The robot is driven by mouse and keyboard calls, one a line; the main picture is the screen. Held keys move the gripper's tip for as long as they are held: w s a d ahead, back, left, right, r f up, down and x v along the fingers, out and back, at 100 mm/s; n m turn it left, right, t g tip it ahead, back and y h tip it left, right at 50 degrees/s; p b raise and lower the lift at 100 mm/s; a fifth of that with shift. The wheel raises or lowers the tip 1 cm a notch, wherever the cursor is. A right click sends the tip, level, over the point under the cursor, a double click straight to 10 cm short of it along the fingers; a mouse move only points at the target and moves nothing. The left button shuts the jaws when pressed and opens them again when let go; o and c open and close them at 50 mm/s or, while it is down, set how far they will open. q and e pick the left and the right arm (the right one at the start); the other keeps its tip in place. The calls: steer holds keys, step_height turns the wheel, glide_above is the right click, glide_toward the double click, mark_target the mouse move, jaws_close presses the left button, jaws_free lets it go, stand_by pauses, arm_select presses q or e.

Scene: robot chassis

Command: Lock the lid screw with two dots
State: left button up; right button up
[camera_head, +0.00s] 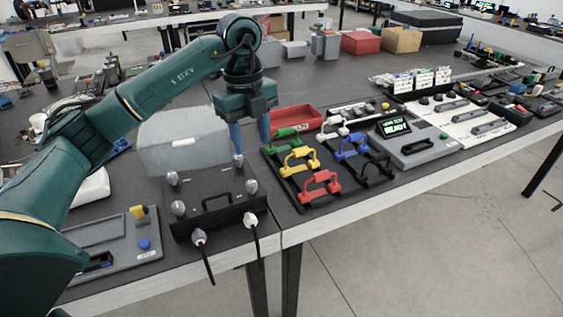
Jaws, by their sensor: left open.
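A dark chassis box with a flat lid (212,184) and a black handle (216,198) stands near the table's front edge. Several grey knob-like screws stand around the lid, among them a back right one (238,160), a right one (251,186), a back left one (172,177) and a left one (178,208). Their dot marks are too small to make out. My left gripper (250,140) points down with its blue fingers apart, above and just behind the back right screw. It looks empty. My right gripper is out of view.
A light grey bin (185,142) stands behind the chassis. Right of it are a red tray (296,121) and a rack of coloured handles (320,186). A panel with a "READY" display (394,127) lies farther right. A grey board (115,245) is at left.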

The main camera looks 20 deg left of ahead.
mark_target(251, 182)
arm_select(q)
steer(key=shift+n+y, duration=0.3)
steer(key=f, duration=0.4)
steer(key=a+f, duration=0.1)
steer(key=f, duration=0.7)
steer(key=shift+w+a+f, duration=0.1)
steer(key=shift+w+a, duration=0.1)
steer(key=shift+w, duration=0.05)
steer(key=shift+c, duration=0.5)
steer(key=c, duration=0.9)
